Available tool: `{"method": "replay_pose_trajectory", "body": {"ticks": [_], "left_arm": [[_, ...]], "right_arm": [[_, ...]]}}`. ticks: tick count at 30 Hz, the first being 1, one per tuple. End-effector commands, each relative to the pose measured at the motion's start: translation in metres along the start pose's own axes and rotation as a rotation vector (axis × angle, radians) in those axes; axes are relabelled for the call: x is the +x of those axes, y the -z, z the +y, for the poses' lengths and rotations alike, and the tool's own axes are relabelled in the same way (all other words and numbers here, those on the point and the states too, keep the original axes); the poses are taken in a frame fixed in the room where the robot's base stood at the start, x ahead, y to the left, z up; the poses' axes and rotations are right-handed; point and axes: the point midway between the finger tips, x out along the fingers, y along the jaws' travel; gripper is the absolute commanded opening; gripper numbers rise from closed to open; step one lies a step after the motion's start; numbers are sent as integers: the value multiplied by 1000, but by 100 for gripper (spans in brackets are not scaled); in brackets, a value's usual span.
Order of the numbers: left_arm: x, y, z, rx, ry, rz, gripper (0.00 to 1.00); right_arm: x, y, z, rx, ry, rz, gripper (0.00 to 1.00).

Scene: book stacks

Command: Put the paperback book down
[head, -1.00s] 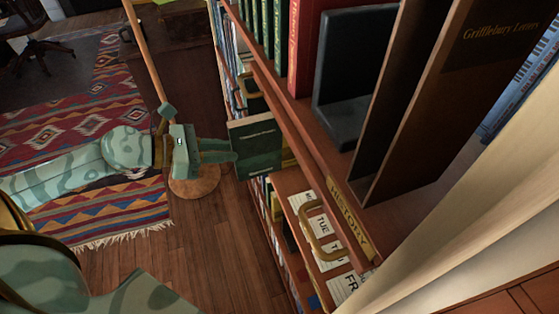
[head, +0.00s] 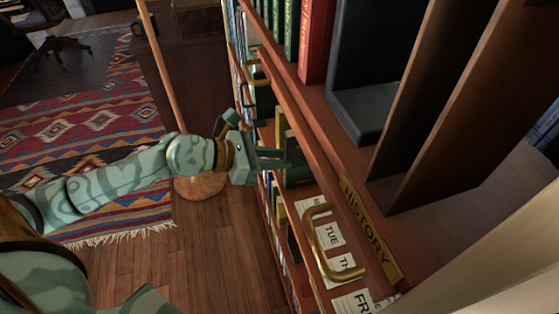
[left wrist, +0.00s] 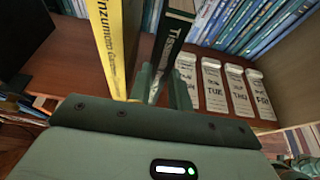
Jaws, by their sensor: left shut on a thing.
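The paperback book is dark green, with pale lettering on its spine. In the left wrist view the paperback book (left wrist: 172,42) stands upright, slightly tilted, between my fingers. My left gripper (left wrist: 160,88) is shut on its near edge. In the head view my left gripper (head: 284,158) reaches into the shelf below the history label, and only part of the paperback book (head: 298,175) shows past the fingers. A yellow book (left wrist: 113,45) stands just left of it in the left wrist view. The shelf board hides the book's far end and lower edge from the head view. My right gripper is not in view.
A brass handle (head: 325,245) sticks out at the shelf front. A wooden pole (head: 160,70) stands left of the shelf. Bare floor (head: 190,250) lies in front.

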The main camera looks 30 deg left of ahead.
Motion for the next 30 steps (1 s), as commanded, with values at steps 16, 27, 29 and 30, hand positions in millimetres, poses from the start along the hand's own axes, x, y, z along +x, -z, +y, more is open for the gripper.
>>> {"method": "replay_pose_trajectory", "body": {"ticks": [16, 27, 29, 30], "left_arm": [[1, 0, 0, 1, 0, 0, 41], [-52, -2, -1, 2, 0, 5, 41], [-63, -2, -1, 0, 0, 3, 41], [-70, -1, -1, -2, 0, 3, 41]], "right_arm": [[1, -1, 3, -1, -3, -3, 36], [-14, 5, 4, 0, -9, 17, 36], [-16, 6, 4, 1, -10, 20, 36], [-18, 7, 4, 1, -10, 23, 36]]}}
